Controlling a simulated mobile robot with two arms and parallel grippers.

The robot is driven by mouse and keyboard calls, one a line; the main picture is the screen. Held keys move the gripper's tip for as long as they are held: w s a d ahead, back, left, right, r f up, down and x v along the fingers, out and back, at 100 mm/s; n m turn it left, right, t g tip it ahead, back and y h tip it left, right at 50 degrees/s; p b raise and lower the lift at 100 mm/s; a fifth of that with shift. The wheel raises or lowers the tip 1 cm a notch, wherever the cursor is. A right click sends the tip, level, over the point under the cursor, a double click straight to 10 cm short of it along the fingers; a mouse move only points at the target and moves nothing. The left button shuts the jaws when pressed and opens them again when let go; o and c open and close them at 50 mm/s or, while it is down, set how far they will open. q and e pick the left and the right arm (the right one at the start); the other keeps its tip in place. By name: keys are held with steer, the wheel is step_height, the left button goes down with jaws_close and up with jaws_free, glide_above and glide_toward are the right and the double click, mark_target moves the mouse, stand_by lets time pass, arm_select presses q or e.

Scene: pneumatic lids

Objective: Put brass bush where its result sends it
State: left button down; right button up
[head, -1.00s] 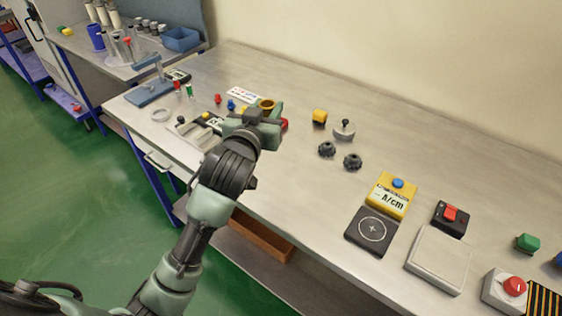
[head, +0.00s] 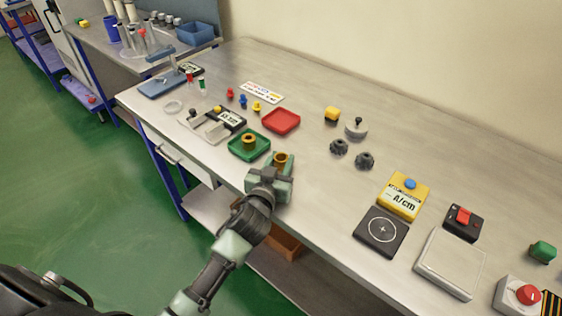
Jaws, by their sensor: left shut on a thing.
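My left gripper (head: 276,165) is shut on a brass bush (head: 281,160) and holds it upright near the bench's front edge, beside the green tray. Its wide rim shows above the jaws; the lower part is hidden. A second brass bush (head: 249,141) stands in the green tray (head: 235,153). An empty red tray (head: 281,122) lies behind and to the right of the green one. A yellow meter marked A/cm (head: 402,197), with a blue button, stands at the right behind a black pad with a ringed cross (head: 381,231). My right gripper is not in view.
A small gauge with a display (head: 231,118) stands left of the trays. Red, blue and yellow pieces lie by a printed card (head: 262,92). Two dark knobs (head: 339,147) and a weight-like piece (head: 356,127) stand mid-bench. A red-switch box (head: 462,222) and pale plate (head: 450,263) are at right.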

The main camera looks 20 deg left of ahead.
arm_select(q)
steer(key=shift+f, duration=0.15)
steer(key=c, duration=1)
jaws_free()
